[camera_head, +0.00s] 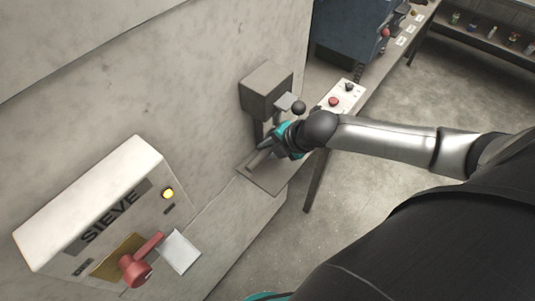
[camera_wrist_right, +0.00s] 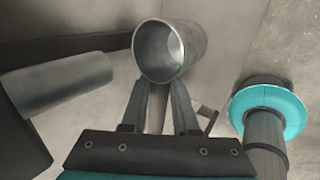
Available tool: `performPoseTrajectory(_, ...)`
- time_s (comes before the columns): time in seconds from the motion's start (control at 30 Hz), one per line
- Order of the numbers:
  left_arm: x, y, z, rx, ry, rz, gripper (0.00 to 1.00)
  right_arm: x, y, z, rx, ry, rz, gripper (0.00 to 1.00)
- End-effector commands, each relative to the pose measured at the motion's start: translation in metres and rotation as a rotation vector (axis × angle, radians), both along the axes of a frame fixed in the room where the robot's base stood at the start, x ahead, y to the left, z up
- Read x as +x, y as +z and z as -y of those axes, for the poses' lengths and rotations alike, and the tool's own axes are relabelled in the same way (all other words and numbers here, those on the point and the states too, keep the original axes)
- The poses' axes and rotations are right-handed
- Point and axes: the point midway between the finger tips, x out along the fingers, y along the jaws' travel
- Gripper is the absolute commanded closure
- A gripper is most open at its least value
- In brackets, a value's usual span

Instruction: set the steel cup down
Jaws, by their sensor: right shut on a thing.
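The steel cup (camera_wrist_right: 172,50) is a plain grey metal cylinder, and the right wrist view looks into its open mouth. My right gripper (camera_wrist_right: 160,84) is shut on it, with the two dark fingers meeting the cup's near side. In the head view, my right gripper (camera_head: 264,153) is low over a small ledge (camera_head: 268,181) under a grey wall box. The cup cannot be made out clearly there, and whether it touches the ledge cannot be told. My left gripper is not in view.
The SIEVE machine (camera_head: 95,205) with a red handle is at lower left.

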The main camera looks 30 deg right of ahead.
Motion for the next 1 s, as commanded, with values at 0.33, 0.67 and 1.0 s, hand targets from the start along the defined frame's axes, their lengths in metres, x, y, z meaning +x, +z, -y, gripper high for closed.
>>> performPoseTrajectory(0.33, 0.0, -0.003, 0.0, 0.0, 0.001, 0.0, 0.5, 0.004, -0.034, -0.002, 0.001, 0.001, 0.003, 1.0)
performPoseTrajectory(0.67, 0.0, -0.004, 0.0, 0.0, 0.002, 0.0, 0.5, 0.004, -0.037, -0.002, 0.0, 0.002, 0.004, 1.0)
performPoseTrajectory(1.0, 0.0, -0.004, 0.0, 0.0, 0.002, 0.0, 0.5, 0.004, -0.037, -0.002, 0.0, 0.001, 0.002, 0.42)
